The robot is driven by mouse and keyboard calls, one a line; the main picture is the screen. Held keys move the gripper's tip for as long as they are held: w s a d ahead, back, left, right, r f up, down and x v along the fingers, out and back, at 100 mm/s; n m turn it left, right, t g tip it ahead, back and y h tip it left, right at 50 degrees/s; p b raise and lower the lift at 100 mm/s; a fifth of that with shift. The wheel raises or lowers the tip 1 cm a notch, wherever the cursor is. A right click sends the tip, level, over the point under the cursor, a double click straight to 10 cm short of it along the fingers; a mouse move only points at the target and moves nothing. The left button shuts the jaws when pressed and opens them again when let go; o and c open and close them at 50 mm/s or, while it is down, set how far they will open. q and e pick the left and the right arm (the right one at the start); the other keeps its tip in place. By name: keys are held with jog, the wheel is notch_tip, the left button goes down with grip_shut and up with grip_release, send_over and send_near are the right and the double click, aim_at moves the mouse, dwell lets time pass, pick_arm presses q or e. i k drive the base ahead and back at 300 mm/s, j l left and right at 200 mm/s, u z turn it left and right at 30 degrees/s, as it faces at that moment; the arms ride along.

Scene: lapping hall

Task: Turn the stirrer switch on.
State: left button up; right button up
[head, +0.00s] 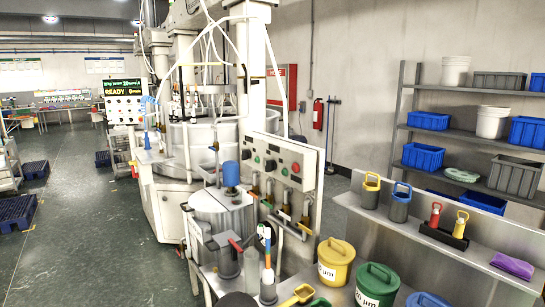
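A pale control panel (283,160) stands behind a steel tank (222,215), near the middle of the head view. It carries a row of small knobs, lamps or buttons, including a dark knob (270,164) and a red one (295,168). I cannot tell which of these is the stirrer switch or how it is set; labels are too small to read. A blue motor-like cylinder (231,172) stands upright on the tank lid. Neither of my grippers is in view.
A red-handled valve (236,242) and an upright brush (267,262) stand in front of the tank. Shelves hold blue crates (430,158). Open floor (95,230) lies left.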

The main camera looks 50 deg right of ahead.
aim_at(245, 154)
jog(key=l+z, duration=0.1)
jog(key=z, duration=0.35)
jog(key=i+z, duration=0.1)
jog(key=z, duration=0.35)
jog(key=i+z, duration=0.1)
jog(key=z, duration=0.4)
jog(key=i+j, duration=0.1)
jog(key=j, duration=0.3)
jog(key=i+j+z, duration=0.15)
jog(key=j, duration=0.25)
jog(key=i+j, duration=0.1)
jog(key=j, duration=0.3)
